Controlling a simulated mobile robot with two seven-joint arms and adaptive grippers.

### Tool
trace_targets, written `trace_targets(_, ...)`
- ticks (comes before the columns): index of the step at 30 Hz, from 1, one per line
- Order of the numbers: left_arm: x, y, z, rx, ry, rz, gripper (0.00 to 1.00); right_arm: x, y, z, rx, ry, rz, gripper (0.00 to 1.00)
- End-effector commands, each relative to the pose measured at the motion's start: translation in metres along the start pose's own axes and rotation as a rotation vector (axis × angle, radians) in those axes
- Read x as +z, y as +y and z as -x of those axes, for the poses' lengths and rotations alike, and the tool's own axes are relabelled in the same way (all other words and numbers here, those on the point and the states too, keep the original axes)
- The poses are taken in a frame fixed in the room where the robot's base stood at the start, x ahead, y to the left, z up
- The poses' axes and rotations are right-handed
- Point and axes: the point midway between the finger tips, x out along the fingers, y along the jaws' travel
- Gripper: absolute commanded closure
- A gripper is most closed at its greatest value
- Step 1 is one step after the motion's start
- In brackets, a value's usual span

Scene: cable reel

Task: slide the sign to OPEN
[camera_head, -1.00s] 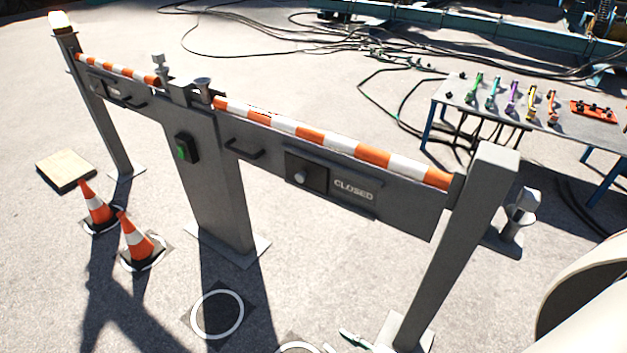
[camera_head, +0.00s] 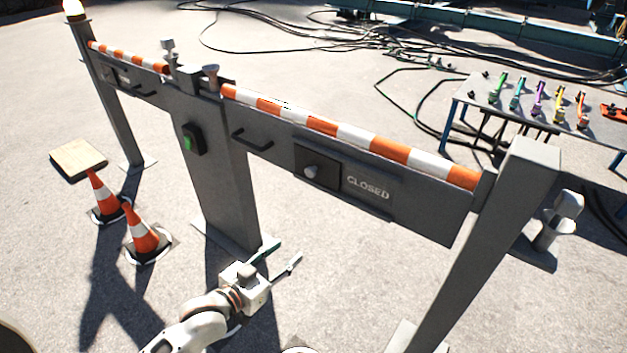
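The sign (camera_head: 368,188) is a grey plate reading CLOSED, set in the right barrier panel. A dark square cover with a round grey knob (camera_head: 311,172) sits directly left of the word. My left gripper (camera_head: 281,257) is low in front of the barrier, below and left of the sign and well apart from it. Its two fingers are spread, with nothing between them. My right gripper is not in view.
A grey handle (camera_head: 251,140) is left of the knob. A green-button box (camera_head: 194,139) is on the middle post. Two orange cones (camera_head: 141,232) stand front left. A thick right post (camera_head: 506,220) flanks the sign. A tool table (camera_head: 540,108) is behind.

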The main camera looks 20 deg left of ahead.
Motion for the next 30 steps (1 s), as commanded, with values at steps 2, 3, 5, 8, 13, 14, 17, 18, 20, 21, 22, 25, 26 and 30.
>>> trace_targets(2, -0.015, -0.021, -0.03, 0.008, 0.054, 0.008, 0.61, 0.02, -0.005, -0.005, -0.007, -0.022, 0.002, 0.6)
trace_targets(3, -0.028, -0.03, -0.043, 0.011, 0.083, 0.012, 0.61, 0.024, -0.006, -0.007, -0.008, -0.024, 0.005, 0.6)
trace_targets(5, -0.046, -0.042, -0.058, 0.017, 0.122, 0.02, 0.61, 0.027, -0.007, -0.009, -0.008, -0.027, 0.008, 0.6)
trace_targets(8, -0.073, -0.06, -0.077, 0.023, 0.176, 0.032, 0.61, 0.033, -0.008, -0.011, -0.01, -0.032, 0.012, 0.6)
trace_targets(13, -0.104, -0.079, -0.093, 0.029, 0.231, 0.044, 0.61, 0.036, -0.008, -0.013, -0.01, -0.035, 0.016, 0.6)
trace_targets(14, -0.107, -0.081, -0.095, 0.03, 0.236, 0.045, 0.61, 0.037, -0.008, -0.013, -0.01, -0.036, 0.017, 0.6)
trace_targets(17, -0.114, -0.083, -0.099, 0.031, 0.247, 0.048, 0.61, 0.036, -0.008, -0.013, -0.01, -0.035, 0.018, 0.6)
trace_targets(18, -0.116, -0.084, -0.102, 0.031, 0.249, 0.048, 0.61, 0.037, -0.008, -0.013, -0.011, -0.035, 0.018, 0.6)
trace_targets(20, -0.117, -0.084, -0.107, 0.031, 0.249, 0.048, 0.61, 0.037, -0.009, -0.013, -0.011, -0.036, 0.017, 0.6)
trace_targets(21, -0.118, -0.083, -0.112, 0.031, 0.249, 0.048, 0.61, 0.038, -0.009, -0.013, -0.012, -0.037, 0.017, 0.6)
trace_targets(22, -0.12, -0.083, -0.116, 0.031, 0.249, 0.048, 0.61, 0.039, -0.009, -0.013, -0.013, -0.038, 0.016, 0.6)
trace_targets(25, -0.122, -0.083, -0.13, 0.031, 0.248, 0.049, 0.61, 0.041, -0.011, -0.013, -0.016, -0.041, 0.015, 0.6)
trace_targets(26, -0.123, -0.083, -0.135, 0.03, 0.249, 0.049, 0.61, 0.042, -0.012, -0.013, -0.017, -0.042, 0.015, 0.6)
trace_targets(30, -0.127, -0.082, -0.153, 0.031, 0.246, 0.047, 0.61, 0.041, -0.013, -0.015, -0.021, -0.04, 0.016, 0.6)
